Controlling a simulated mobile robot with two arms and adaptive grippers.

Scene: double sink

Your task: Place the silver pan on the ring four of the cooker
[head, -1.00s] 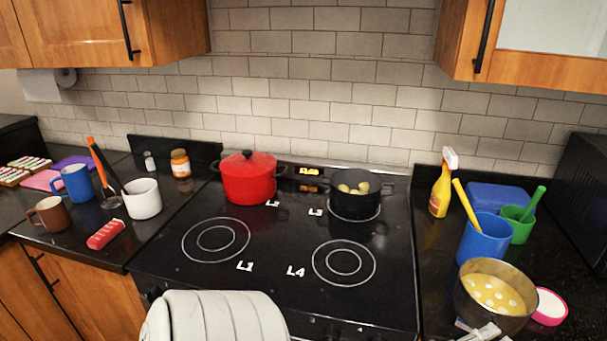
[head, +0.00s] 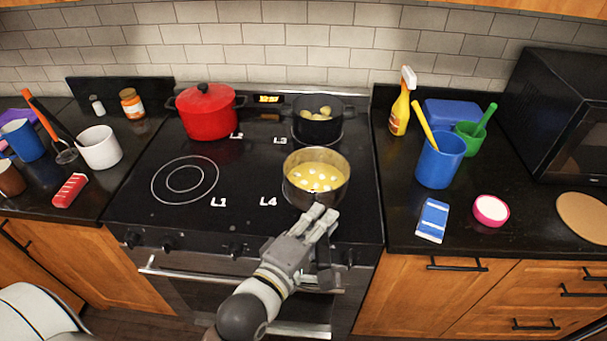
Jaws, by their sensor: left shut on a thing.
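The silver pan (head: 288,188), holding yellow liquid with white pieces, is at the front right of the black cooker (head: 135,222), just right of the L4 label (head: 267,201). It looks level and covers ring four, whose circle is hidden beneath it. I cannot tell whether its base touches the cooktop. My left gripper (head: 320,217) is shut on the pan at its near side; the handle is mostly hidden by the fingers. My right gripper is not in view.
A black pot (head: 318,130) stands behind the pan on ring L3, and a red lidded pot (head: 207,115) at the back left. Ring L1 (head: 185,180) is bare. A blue sponge (head: 432,220), pink-rimmed dish (head: 491,210) and blue cup (head: 440,165) sit on the right counter.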

